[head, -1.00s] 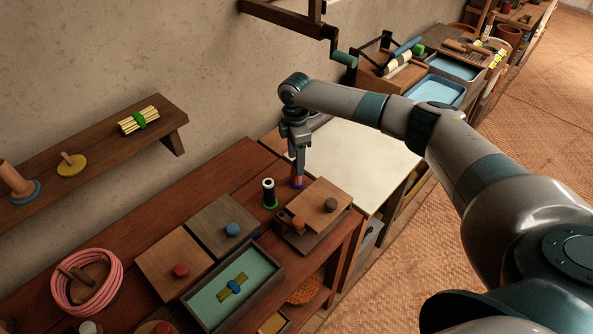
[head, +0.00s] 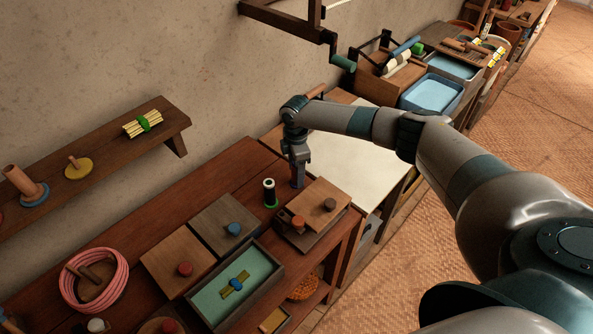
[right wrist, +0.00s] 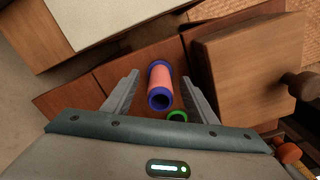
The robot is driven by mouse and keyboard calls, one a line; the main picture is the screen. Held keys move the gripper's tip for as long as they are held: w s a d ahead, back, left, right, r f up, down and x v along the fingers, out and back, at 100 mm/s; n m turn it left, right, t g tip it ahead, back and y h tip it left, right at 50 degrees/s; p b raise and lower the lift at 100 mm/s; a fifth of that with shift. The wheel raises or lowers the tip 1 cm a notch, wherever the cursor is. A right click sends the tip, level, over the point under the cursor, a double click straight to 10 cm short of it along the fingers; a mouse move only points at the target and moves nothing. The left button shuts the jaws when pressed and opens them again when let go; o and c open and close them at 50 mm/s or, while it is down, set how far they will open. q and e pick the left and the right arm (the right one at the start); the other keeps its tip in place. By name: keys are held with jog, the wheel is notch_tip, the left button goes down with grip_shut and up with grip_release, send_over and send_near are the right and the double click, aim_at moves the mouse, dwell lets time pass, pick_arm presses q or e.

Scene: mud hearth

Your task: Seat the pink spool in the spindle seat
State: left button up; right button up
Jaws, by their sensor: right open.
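The pink spool (right wrist: 160,82), with blue rims, stands on the wooden bench in the right wrist view. It lies between the two fingers of my right gripper (right wrist: 161,74), which is open, with a gap showing on each side. In the head view my right gripper (head: 298,176) points down at the bench's back right and hides most of the spool. I cannot tell which thing is the spindle seat. My left gripper is not in view.
A dark spool with a green base (head: 270,194) stands close left of my right gripper. A lidded wooden box (head: 318,204) is close on the right. A pale board (head: 355,160) lies beyond. A wall shelf (head: 100,165) holds pegs on discs and a tied bundle.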

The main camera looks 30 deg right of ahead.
dwell(0.4)
jog(key=c, duration=1.1)
jog(key=shift+r, duration=0.1)
jog(key=shift+c, duration=0.2)
notch_tip(320, 180, up, 10)
jog(key=b, duration=0.3)
